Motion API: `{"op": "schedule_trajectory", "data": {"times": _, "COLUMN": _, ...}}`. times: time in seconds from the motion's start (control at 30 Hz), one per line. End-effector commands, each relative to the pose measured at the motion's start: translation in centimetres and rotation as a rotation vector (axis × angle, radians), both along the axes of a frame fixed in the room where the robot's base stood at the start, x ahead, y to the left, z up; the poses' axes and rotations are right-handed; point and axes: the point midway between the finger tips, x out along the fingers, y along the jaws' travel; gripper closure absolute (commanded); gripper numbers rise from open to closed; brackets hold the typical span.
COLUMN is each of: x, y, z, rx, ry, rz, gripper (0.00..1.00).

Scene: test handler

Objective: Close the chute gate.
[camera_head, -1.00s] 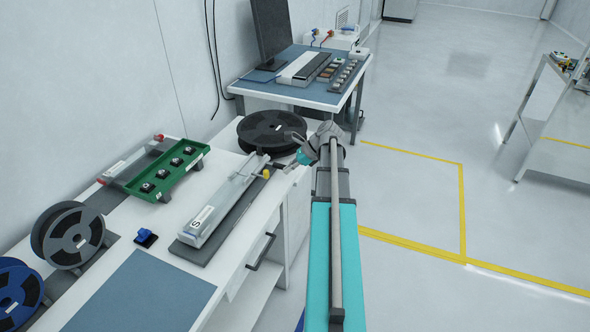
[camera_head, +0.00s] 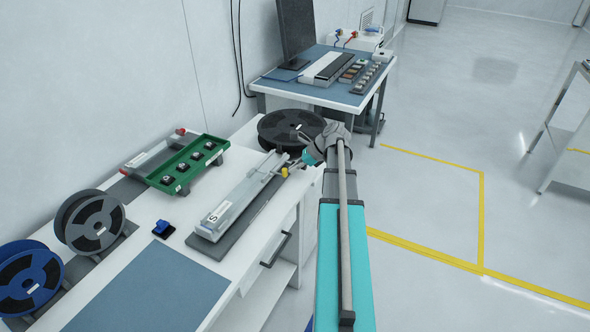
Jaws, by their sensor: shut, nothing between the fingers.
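A long grey chute (camera_head: 236,198) with clear walls lies on a dark base plate on the white bench. At its far end is a small yellow knob (camera_head: 284,172), which appears to belong to the gate. The gate itself is too small to make out, so I cannot tell how far it stands open. My gripper (camera_head: 293,168) is at the chute's far end, just right of the yellow knob. It is shut and empty. It looks very close to the knob; I cannot tell whether they touch. My wrist and arm hide the area to the right.
A black reel (camera_head: 290,128) lies flat just behind the gripper. A green tray (camera_head: 188,163) with several black parts is left of the chute. A blue item (camera_head: 163,229) and upright reels (camera_head: 92,224) stand nearer left. The floor to the right is open.

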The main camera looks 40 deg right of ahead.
Motion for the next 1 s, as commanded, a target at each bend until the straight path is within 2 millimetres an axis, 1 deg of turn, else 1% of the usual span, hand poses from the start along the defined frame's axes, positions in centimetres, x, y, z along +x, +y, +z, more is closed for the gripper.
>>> {"op": "schedule_trajectory", "data": {"times": 0.3, "x": 3.9, "y": 1.5, "z": 0.0, "rx": 0.0, "ry": -0.001, "rz": 0.004, "gripper": 1.0}}
{"op": "schedule_trajectory", "data": {"times": 0.43, "x": 4.9, "y": 2.0, "z": 0.0, "rx": 0.0, "ry": 0.001, "rz": 0.001, "gripper": 1.0}}
{"op": "schedule_trajectory", "data": {"times": 0.77, "x": 4.6, "y": 1.8, "z": 0.0, "rx": 0.0, "ry": 0.0, "rz": 0.0, "gripper": 1.0}}
{"op": "schedule_trajectory", "data": {"times": 0.9, "x": 4.4, "y": 1.4, "z": 0.0, "rx": 0.0, "ry": 0.0, "rz": 0.001, "gripper": 1.0}}
{"op": "schedule_trajectory", "data": {"times": 1.0, "x": 4.0, "y": 0.7, "z": 0.0, "rx": 0.0, "ry": 0.0, "rz": 0.001, "gripper": 1.0}}
